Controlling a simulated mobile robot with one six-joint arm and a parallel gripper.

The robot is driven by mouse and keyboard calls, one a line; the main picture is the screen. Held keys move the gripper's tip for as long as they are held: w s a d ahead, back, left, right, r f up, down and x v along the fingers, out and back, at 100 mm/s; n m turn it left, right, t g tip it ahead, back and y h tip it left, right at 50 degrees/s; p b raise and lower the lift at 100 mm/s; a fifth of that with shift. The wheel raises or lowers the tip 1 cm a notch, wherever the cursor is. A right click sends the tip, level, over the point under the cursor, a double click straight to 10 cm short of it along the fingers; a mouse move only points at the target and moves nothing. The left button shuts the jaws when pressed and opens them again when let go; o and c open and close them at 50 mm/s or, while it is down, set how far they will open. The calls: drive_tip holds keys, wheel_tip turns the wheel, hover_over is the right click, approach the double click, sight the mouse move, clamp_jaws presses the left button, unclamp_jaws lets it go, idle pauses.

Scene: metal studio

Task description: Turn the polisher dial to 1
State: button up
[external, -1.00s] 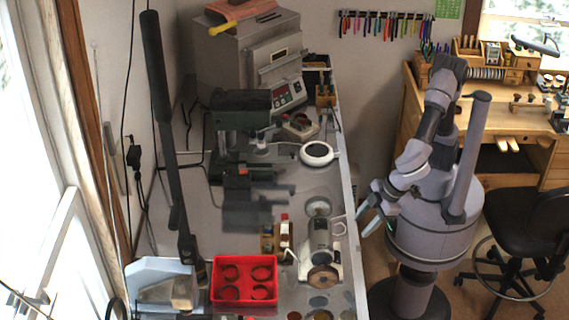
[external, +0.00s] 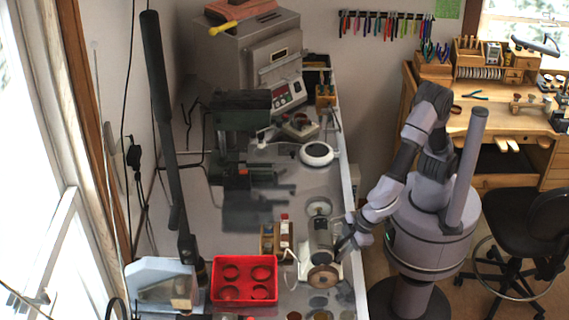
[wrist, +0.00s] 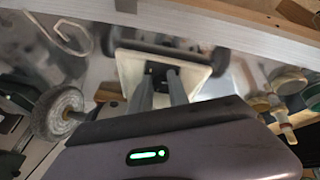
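The polisher (external: 321,240) is a pale bench machine with a round brown wheel (external: 323,277) at its near end. It stands near the right edge of the bench. In the wrist view its pale front panel (wrist: 195,79) carries a small dark dial (wrist: 157,70). My gripper (external: 347,238) is at the polisher's right side in the external view. In the wrist view the two grey fingers of my gripper (wrist: 160,80) are apart, with their tips at either side of the dial. Whether they touch it, and the dial's setting and markings, cannot be made out.
A red tray (external: 245,298) with round cups and a small wooden block (external: 270,240) stand left of the polisher. A white round lamp-like disc (external: 317,154) lies farther back. A grey wheel (wrist: 60,113) is close on the left in the wrist view. The bench edge (external: 352,230) runs beside my arm.

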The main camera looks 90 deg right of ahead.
clamp_jaws()
drive_tip(key=n, duration=0.3)
drive_tip(key=o, duration=0.6)
unclamp_jaws()
drive_tip(key=shift+r, duration=0.15)
drive_tip(key=p+v, duration=0.6)
drive_tip(key=v, duration=1.1)
drive_tip(key=shift+s+a, duration=0.2)
drive_tip(key=shift+s, duration=0.05)
